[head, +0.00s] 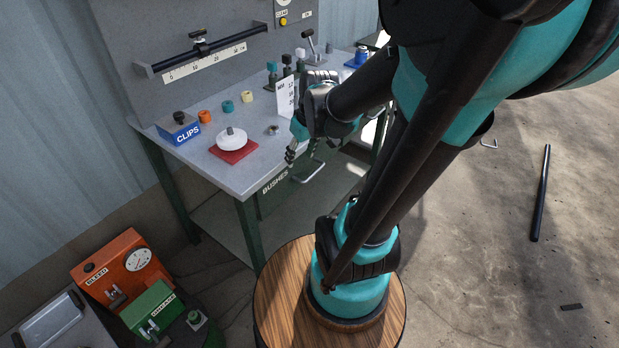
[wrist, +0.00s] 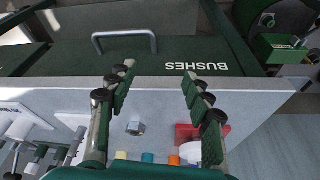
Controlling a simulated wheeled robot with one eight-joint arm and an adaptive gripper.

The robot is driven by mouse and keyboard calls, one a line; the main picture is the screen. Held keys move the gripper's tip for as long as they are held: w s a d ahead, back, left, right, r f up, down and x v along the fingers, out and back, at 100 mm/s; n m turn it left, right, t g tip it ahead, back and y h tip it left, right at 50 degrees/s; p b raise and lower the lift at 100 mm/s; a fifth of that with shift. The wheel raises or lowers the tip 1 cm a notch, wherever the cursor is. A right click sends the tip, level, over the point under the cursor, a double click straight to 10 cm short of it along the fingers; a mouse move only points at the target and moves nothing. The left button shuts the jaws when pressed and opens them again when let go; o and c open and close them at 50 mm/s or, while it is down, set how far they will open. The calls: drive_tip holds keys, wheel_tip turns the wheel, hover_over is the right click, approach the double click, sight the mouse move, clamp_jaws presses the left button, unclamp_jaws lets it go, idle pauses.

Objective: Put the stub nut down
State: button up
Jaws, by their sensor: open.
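The stub nut (head: 272,130) is a small grey metal nut lying on the bench top (head: 185,152), right of the red pad. In the wrist view the nut (wrist: 135,127) rests on the grey surface, in the gap between my fingers as seen from the wrist. My gripper (head: 297,152) is at the bench's front edge, to the right of the nut in the head view. In the wrist view my gripper (wrist: 158,72) has its two fingers spread wide with nothing between the tips. Whether the fingers touch the bench cannot be told.
A white round piece (head: 232,138) sits on the red pad (head: 233,156). Orange (head: 204,116), teal (head: 228,106) and cream (head: 247,96) bushes stand behind, beside a blue CLIPS box (head: 178,130). A white number card (head: 286,96) stands near my gripper. The BUSHES drawer (wrist: 165,50) is below the bench edge.

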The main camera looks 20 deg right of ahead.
drive_tip(key=s+f+m+h, duration=0.1)
drive_tip(key=s+f+m, duration=0.3)
drive_tip(key=s, duration=0.3)
drive_tip(key=shift+d+f+t, duration=0.4)
drive_tip(key=shift+d+f, duration=0.05)
drive_tip(key=shift+f, duration=0.15)
drive_tip(key=shift+c, duration=0.2)
